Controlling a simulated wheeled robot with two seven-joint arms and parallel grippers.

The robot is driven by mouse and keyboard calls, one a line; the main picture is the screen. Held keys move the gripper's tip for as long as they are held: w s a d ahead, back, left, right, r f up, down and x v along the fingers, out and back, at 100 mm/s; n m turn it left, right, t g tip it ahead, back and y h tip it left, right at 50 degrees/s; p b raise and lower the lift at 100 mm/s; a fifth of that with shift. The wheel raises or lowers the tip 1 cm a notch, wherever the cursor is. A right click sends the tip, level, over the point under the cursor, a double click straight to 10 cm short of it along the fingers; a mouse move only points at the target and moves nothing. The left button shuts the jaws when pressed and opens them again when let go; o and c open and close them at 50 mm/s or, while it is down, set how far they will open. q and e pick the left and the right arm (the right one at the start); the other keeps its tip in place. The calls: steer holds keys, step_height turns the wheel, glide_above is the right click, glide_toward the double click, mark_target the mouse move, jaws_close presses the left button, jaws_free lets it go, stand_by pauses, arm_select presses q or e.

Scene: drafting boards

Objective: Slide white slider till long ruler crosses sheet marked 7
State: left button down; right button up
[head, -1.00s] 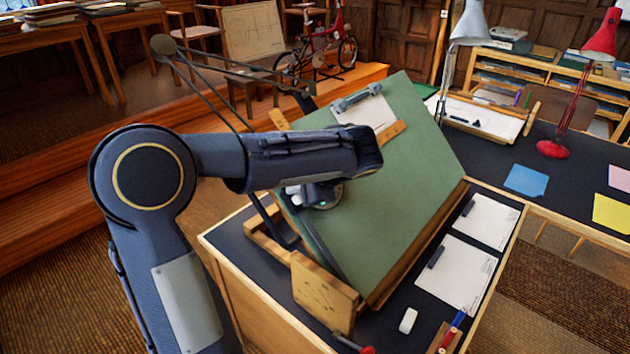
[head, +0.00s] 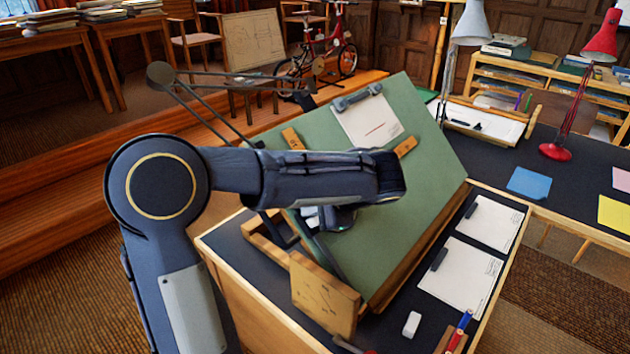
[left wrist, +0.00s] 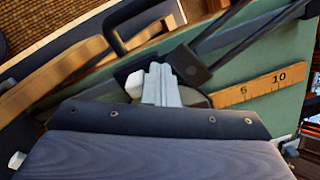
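My arm hides the middle. The left wrist view shows a ruler (left wrist: 262,85) marked 5 and 10. A clipped white sheet (head: 368,115) with a red line lies near the board's top; I cannot read a number on it. My left gripper (left wrist: 160,84) has its pale fingers close together at a white slider (left wrist: 134,84) and seems shut on it. My right gripper is out of view.
Two white sheets (head: 493,222) lie on the dark desk right of the board, near an eraser (head: 411,324) and pens (head: 460,330). A wooden block (head: 325,295) stands at the board's lower left. A red lamp (head: 555,152) is farther right.

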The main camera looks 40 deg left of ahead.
arm_select(q)
steer(key=shift+s+d+f, duration=0.1)
steer(key=shift+d+f, duration=0.3)
steer(key=shift+f, duration=0.15)
steer(key=shift+s+d+f+b, duration=0.15)
steer(key=shift+d+f+b, duration=0.9)
steer(key=shift+d+f, duration=0.2)
steer(key=shift+s+d+f+b, duration=0.1)
steer(key=shift+d+f+b, duration=0.95)
steer(key=shift+d+f, duration=0.2)
steer(key=shift+d+f+b, duration=0.3)
steer(key=shift+f, duration=0.15)
steer(key=shift+s+d+f+b, duration=0.1)
steer(key=shift+d+f+b, duration=0.8)
steer(key=shift+d+f, duration=0.45)
steer(key=shift+s+d+f+b, duration=0.1)
steer(key=shift+d+f+b, duration=0.35)
steer(key=shift+d+f, duration=0.25)
steer(key=shift+r, duration=0.15)
